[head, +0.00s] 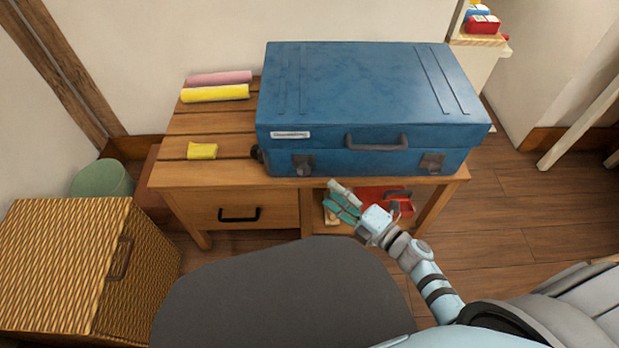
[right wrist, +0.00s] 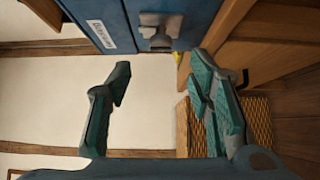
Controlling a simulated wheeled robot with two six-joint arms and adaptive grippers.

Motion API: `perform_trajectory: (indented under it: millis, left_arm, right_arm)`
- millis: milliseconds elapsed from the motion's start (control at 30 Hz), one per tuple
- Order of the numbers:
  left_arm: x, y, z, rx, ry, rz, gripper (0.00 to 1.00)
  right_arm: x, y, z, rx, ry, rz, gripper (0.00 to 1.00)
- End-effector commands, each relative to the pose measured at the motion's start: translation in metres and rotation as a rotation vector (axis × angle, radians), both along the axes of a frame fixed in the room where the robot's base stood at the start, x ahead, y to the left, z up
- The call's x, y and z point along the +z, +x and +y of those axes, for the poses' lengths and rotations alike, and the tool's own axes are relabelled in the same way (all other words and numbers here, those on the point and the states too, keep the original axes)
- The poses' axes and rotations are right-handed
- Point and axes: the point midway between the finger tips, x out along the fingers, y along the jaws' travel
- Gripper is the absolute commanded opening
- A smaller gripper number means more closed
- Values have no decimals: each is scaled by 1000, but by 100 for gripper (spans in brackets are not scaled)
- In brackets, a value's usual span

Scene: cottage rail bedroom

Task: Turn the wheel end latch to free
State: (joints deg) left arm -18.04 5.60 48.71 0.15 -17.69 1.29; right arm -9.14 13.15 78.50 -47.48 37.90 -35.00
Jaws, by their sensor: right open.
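A large blue case (head: 370,85) lies flat and closed on a wooden desk (head: 220,120). Its front has two dark latches: a left latch (head: 303,165) below a white label and a right latch (head: 432,163). A small dark round part, perhaps a wheel (head: 257,153), shows at the case's left end. My right gripper (head: 337,198) is open and empty, in front of and below the case front, right of the left latch. In the right wrist view, the left latch (right wrist: 157,38) shows beyond the spread fingers (right wrist: 162,75), apart from them. My left gripper is out of view.
A grey handle (head: 376,143) sits between the latches. Yellow (head: 215,93) and pink (head: 220,78) rolls and a yellow block (head: 202,151) lie left of the case. A red item (head: 372,195) is under the desk. A dark seat (head: 280,295) and wicker box (head: 60,260) stand in front.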

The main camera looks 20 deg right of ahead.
Motion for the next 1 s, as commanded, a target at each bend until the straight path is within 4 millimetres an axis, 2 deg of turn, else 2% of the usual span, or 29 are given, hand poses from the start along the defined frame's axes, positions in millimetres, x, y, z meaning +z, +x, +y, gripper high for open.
perform_trajectory:
  millis: [100, 200, 300, 467, 700, 767, 1000]
  left_arm:
    - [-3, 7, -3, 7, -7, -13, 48]
    - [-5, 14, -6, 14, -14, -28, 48]
    - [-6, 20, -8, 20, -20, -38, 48]
    - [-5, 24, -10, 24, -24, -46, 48]
    - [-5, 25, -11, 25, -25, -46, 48]
    - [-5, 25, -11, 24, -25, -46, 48]
    - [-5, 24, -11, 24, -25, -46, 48]
  right_arm:
    - [-1, 33, 18, -2, 5, -2, 47]
    - [-1, 56, 31, -3, 6, 0, 47]
    - [-2, 71, 40, -3, 4, 2, 47]
    - [-1, 82, 47, -2, 3, 4, 47]
    - [-1, 84, 47, -3, 4, 5, 47]
    - [-1, 84, 47, -3, 4, 5, 41]
    - [-1, 83, 47, -4, 4, 5, 2]
